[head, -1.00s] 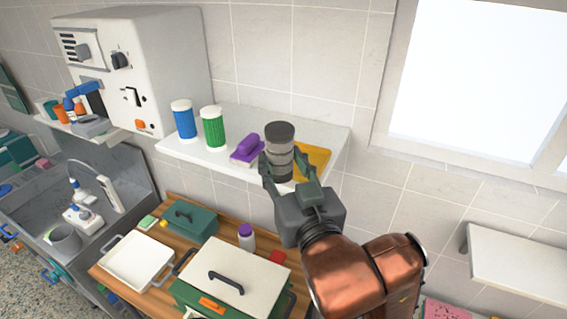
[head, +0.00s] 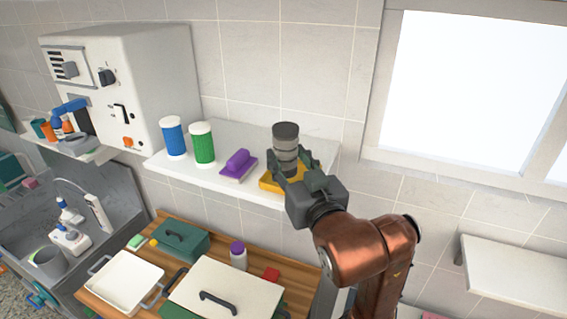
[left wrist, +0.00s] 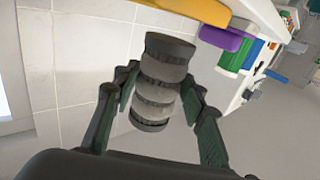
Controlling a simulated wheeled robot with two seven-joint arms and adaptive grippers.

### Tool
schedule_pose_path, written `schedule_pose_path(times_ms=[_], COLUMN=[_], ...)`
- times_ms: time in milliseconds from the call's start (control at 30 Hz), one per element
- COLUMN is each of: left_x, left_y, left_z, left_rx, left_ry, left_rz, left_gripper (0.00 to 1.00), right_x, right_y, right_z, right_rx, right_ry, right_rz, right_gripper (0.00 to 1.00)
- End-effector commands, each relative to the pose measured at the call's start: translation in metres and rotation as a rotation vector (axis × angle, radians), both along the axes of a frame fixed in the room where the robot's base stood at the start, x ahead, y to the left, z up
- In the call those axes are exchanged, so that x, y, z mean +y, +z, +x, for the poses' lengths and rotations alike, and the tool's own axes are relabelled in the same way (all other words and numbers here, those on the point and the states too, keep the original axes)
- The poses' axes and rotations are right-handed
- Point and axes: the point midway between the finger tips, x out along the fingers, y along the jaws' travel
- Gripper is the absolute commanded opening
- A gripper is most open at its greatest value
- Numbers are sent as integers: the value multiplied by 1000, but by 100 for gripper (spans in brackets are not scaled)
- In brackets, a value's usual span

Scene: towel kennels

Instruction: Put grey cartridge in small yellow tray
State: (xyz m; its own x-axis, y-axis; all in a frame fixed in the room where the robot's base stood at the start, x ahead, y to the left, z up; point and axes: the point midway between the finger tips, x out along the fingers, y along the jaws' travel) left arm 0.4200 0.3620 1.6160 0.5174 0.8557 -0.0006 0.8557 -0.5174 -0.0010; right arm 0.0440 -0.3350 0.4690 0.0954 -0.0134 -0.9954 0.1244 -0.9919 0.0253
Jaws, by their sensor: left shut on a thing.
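The grey cartridge (head: 286,140) is a banded cylinder with dark ends, held upright. My left gripper (head: 290,164) is shut on it, one finger on each side. In the left wrist view the cartridge (left wrist: 160,85) sits between the two fingers (left wrist: 158,100). The small yellow tray (head: 267,182) lies on the white wall shelf, partly hidden behind the gripper and cartridge. In the left wrist view a yellow edge (left wrist: 190,9) shows with a small gap from the cartridge. In the head view the cartridge overlaps the tray. My right gripper is not in view.
Below is a wooden counter with a lidded box (head: 225,290) and a white pan (head: 125,280).

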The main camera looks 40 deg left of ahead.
Motion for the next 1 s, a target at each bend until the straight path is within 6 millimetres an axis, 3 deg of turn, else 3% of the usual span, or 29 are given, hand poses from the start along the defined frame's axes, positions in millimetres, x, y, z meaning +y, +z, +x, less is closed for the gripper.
schedule_pose_path(times_ms=[333,700,1000], left_x=[9,8,8], left_y=[-1,-30,-38], left_z=[25,25,25], left_rx=[1,0,-1], left_ry=[2,0,0], left_rz=[2,0,0], left_gripper=[12,12,12], right_x=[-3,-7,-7], right_y=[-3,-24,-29], right_z=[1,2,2], right_rx=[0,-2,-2], right_ry=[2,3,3], right_rz=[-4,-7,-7], right_gripper=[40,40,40])
